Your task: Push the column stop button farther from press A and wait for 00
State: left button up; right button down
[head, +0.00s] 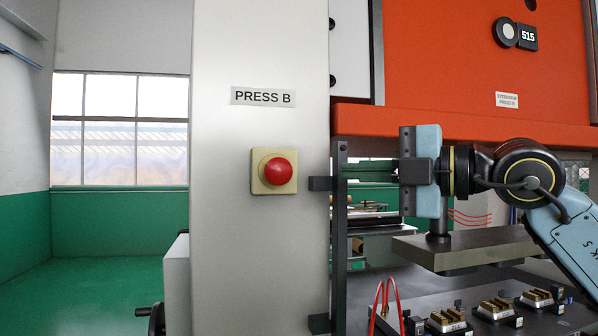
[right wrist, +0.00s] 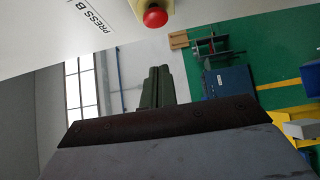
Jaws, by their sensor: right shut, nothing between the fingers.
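A red mushroom stop button (head: 278,171) sits on a yellowish square box on the pale grey column (head: 226,260), below a PRESS B label (head: 263,96). It also shows at the top of the right wrist view (right wrist: 155,15). My right gripper (head: 348,171) is shut and empty. It points left toward the column, to the right of the button and apart from it. Its closed dark fingers show in the right wrist view (right wrist: 158,72). A small black display (head: 527,36) on the orange press reads 515. My left gripper is not in view.
A dark upright post (head: 339,250) with brackets stands at the column's right edge, close to my right fingertips. A grey plate (head: 470,246) and a dark bench with brass-coloured blocks (head: 447,319) lie below my right arm. Green floor left of the column is open.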

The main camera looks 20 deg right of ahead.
aim_at(274, 172)
jog(key=shift+w+d+p+x, duration=0.35)
jog(key=shift+p+x, duration=0.55)
jog(key=shift+x, duration=1.25)
jog(key=shift+w+d+p+x, duration=0.3)
jog(key=shift+p+x, duration=0.6)
jog(key=shift+x, duration=1.25)
jog(key=shift+w+d+p+x, duration=0.35)
jog(key=shift+p+x, duration=0.55)
jog(key=shift+x, duration=1.25)
jog(key=shift+d+f, duration=0.1)
